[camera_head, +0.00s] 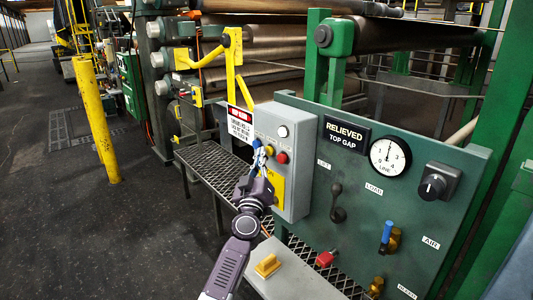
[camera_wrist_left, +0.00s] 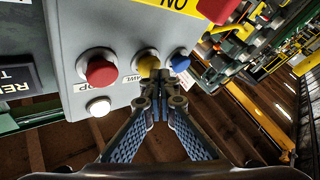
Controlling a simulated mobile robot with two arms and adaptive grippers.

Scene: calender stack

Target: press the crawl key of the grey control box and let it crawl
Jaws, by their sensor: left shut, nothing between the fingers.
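The grey control box (camera_head: 297,168) stands at the left edge of the green panel, and its button face fills the upper part of the left wrist view (camera_wrist_left: 140,25). That face has a red button (camera_wrist_left: 100,68), a yellow button (camera_wrist_left: 147,61) with a partly hidden label ending in "AWL", a blue button (camera_wrist_left: 180,61) and a white button or lamp (camera_wrist_left: 98,106). My left gripper (camera_head: 258,158) is shut and empty. In the left wrist view its fingertips (camera_wrist_left: 155,78) overlap the yellow button's edge; I cannot tell whether they touch it. My right gripper is out of view.
The green panel (camera_head: 370,205) carries a dial (camera_head: 389,157), a black knob (camera_head: 433,187), a black lever (camera_head: 338,205) and a blue-handled valve (camera_head: 387,233). A yellow bracket (camera_head: 236,75) and a red-and-white sign (camera_head: 240,124) are close behind the gripper. Open floor lies left.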

